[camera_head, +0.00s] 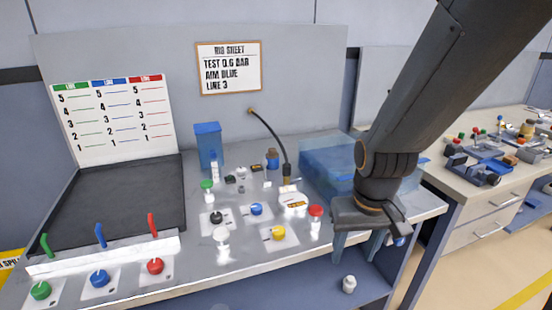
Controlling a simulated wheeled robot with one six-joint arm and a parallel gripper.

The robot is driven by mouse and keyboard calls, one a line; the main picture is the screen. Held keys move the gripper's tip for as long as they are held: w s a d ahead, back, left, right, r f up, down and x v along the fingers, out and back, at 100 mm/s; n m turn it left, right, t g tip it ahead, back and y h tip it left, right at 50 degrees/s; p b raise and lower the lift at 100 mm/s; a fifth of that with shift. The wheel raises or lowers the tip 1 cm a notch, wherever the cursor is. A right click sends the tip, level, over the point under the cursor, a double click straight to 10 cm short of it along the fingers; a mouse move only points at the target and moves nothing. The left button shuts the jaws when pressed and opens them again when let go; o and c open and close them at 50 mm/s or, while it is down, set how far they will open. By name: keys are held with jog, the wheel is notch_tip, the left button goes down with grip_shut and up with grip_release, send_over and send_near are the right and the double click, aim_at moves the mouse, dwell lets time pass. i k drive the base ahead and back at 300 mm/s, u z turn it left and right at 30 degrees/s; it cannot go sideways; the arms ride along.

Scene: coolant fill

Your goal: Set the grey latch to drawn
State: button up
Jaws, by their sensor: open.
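I cannot pick out the grey latch with certainty; it may be hidden behind my arm or too small to tell. My arm covers part of that box and the bench's right end. A small blue and white part shows just right of the gripper, partly hidden.
Black (216,216), blue (257,209) and yellow (279,233) knobs stand mid-bench. Red (152,224), blue (100,235) and green (46,245) levers are at left. A blue container (208,145) and black hose (272,132) stand behind. A white part (349,284) sits on the lower shelf.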

aim_at(264, 163)
jog(key=u, duration=0.05)
jog(key=k, duration=0.5)
jog(key=u, duration=0.45)
jog(key=i, duration=0.6)
jog(key=z, duration=0.5)
jog(key=i, duration=1)
